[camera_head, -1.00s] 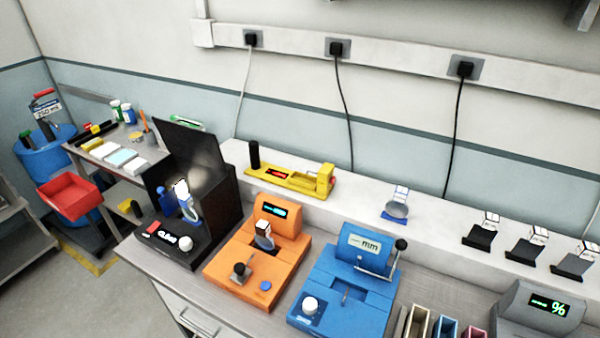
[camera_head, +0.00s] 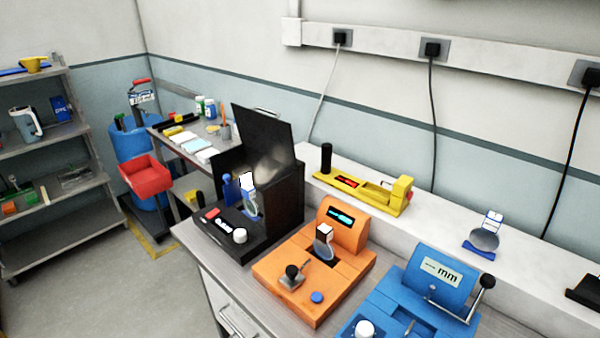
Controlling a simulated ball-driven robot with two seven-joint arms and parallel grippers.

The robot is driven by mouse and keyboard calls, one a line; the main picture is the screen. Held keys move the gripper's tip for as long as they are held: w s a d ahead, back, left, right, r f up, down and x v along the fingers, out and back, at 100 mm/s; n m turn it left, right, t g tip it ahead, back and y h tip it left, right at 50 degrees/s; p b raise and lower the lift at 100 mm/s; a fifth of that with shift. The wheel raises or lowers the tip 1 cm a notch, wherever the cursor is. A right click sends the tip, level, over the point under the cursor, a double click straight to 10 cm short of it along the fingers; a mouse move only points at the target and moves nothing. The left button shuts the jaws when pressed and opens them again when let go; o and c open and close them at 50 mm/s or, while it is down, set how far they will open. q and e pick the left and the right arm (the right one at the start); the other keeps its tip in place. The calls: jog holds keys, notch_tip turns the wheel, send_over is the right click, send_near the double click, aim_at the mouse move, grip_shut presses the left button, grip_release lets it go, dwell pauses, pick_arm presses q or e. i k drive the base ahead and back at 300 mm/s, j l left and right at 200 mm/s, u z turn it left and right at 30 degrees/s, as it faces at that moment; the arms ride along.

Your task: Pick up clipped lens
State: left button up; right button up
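Several lenses with white clips or tags are in view, and I cannot tell which one the task means. One lens (camera_head: 251,203) with a blue and white clip stands upright in the open black box device (camera_head: 275,218). Another lens (camera_head: 322,249) with a white clip top stands in the orange device (camera_head: 343,265). A third round lens (camera_head: 484,239) with a white tag rests tilted on a blue holder (camera_head: 478,252) on the white ledge. Neither of my grippers is in view.
A blue device (camera_head: 440,275) marked mm stands at the right front. A yellow device (camera_head: 365,192) lies on the ledge (camera_head: 450,214). Left are a side table with bottles, a red bin (camera_head: 146,176), a blue barrel (camera_head: 128,146) and a shelf rack (camera_head: 60,190). Floor (camera_head: 100,275) between is clear.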

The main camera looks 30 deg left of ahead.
aim_at(251, 210)
jog(key=u, duration=1.45)
